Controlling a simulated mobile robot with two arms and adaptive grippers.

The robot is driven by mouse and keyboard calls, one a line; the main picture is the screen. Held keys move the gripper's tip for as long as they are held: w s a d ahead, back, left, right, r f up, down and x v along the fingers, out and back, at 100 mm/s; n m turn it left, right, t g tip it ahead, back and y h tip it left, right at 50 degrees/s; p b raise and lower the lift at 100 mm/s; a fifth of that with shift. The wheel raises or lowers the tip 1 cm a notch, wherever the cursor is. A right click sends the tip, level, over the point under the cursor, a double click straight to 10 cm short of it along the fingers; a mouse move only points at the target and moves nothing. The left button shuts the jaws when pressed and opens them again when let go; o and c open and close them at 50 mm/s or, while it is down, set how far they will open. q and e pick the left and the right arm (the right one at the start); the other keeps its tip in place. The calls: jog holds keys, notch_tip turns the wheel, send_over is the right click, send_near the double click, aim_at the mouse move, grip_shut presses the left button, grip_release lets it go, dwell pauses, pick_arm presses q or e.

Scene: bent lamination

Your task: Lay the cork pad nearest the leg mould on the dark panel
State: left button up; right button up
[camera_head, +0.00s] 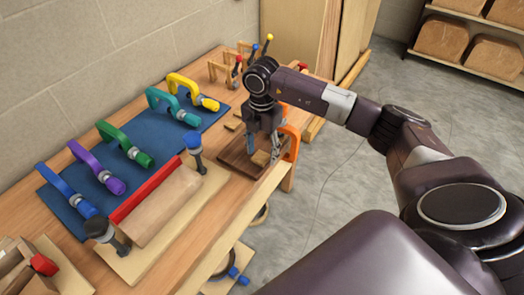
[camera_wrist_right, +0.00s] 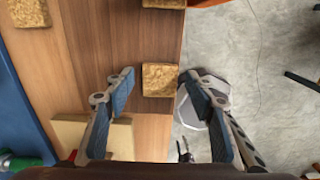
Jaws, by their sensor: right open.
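The dark panel (camera_head: 231,158) lies on the bench, beyond the leg mould (camera_head: 165,205), a wooden block with a red strip on a pale base. A cork pad (camera_head: 261,158) lies on the panel's right part; in the right wrist view this cork pad (camera_wrist_right: 160,80) sits between and beyond the fingertips. My right gripper (camera_head: 263,150) is open above it, with nothing clearly held. Another cork pad (camera_wrist_right: 164,3) shows at the panel's right side, cut by the top edge. A third cork pad (camera_wrist_right: 28,12) lies off the panel, beside the blue mat. My left gripper is out of view.
Several coloured clamps (camera_head: 125,145) stand on a blue mat (camera_head: 150,135) along the wall side. Dark upright clamps (camera_head: 193,150) stand at the mould's ends. An orange clamp (camera_head: 291,140) is at the bench edge by my right gripper. Open floor (camera_head: 325,190) lies right of the bench.

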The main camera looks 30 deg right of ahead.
aim_at(262, 155)
notch_tip(262, 155, up, 12)
jog(key=b, duration=0.2)
jog(key=shift+b, duration=0.4)
